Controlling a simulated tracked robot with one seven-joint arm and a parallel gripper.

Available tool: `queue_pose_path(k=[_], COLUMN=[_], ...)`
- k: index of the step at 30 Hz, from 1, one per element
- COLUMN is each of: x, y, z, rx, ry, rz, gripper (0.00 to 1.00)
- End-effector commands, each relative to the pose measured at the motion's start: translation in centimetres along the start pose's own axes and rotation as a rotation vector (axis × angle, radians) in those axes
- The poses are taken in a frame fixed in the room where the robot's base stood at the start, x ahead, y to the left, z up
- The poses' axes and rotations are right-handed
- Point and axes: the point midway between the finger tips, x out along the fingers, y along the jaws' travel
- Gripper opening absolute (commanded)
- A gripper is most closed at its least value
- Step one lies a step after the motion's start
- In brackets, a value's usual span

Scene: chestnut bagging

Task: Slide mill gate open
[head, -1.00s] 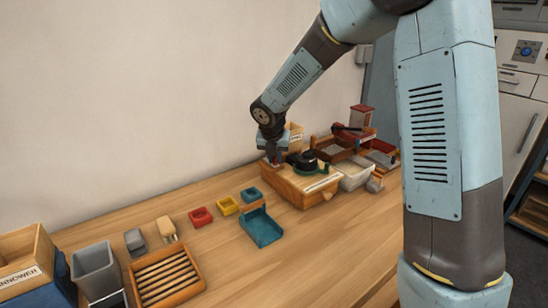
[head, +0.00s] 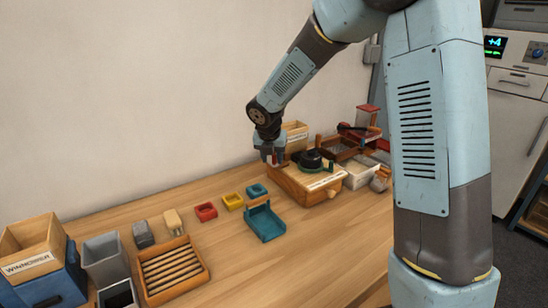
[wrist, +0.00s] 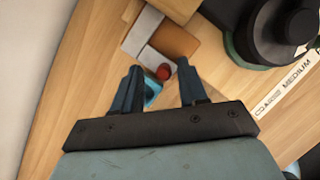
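The mill (head: 307,187) is a wooden box with a black round part (head: 310,160) on top, at the back of the bench. In the wrist view, its top has a label reading COARSE MEDIUM (wrist: 285,90). My gripper (head: 269,157) is above the mill's left end. In the wrist view my gripper (wrist: 159,68) is open, with the knob showing between its fingertips, apart from both. The knob's height relative to the fingertips is unclear.
A teal scoop tray (head: 265,224) and small teal, yellow and red (head: 206,212) dishes lie left of the mill. A slatted wooden tray (head: 172,270), grey bin (head: 106,257) and winnower box (head: 33,256) stand front left. More trays and bins crowd right of the mill.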

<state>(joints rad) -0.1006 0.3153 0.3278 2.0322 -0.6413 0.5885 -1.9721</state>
Motion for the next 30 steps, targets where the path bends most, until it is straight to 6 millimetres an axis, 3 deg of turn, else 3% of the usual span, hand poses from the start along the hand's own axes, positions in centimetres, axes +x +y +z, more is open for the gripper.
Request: queue_pose_path(k=[7, 11, 24, 30], x=[-0.2, -1.4, -9.7, -12.4], y=[-0.1, -0.1, -0.1, 0.0], z=[0.1, 0.2, 0.2, 0.2], rx=[0.002, 0.002, 0.003, 0.002], ry=[-0.002, -0.004, -0.004, -0.003], rz=[-0.001, 0.0, 0.0, 0.0], gripper=[0.42, 0.42, 0.42, 0.42])
